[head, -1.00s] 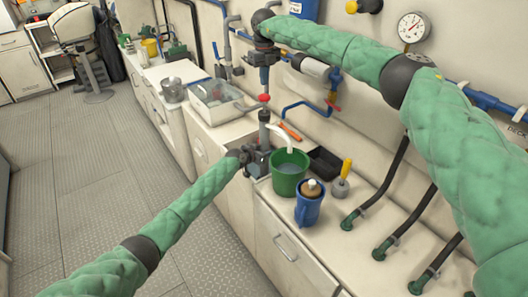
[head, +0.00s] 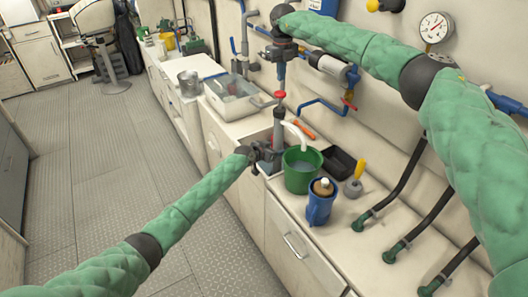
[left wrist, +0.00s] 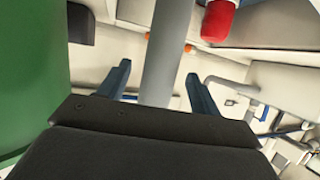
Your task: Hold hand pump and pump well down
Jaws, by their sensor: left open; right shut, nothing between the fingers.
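My left gripper (head: 272,150) is at the pump's lower body. In the left wrist view its open fingers (left wrist: 160,82) lie either side of the grey cylinder (left wrist: 168,50); contact cannot be told. The red knob also shows there (left wrist: 220,20), and the bucket fills the left edge (left wrist: 30,70). My right gripper (head: 279,82) is shut and empty, pointing down just above the knob; any touch is unclear.
A blue jug (head: 320,205), a black tray (head: 338,162) and a yellow-handled tool (head: 356,180) stand right of the bucket. A clear bin (head: 232,95) stands behind the pump. Pipes and a pressure gauge (head: 435,27) are on the wall. The floor at left is clear.

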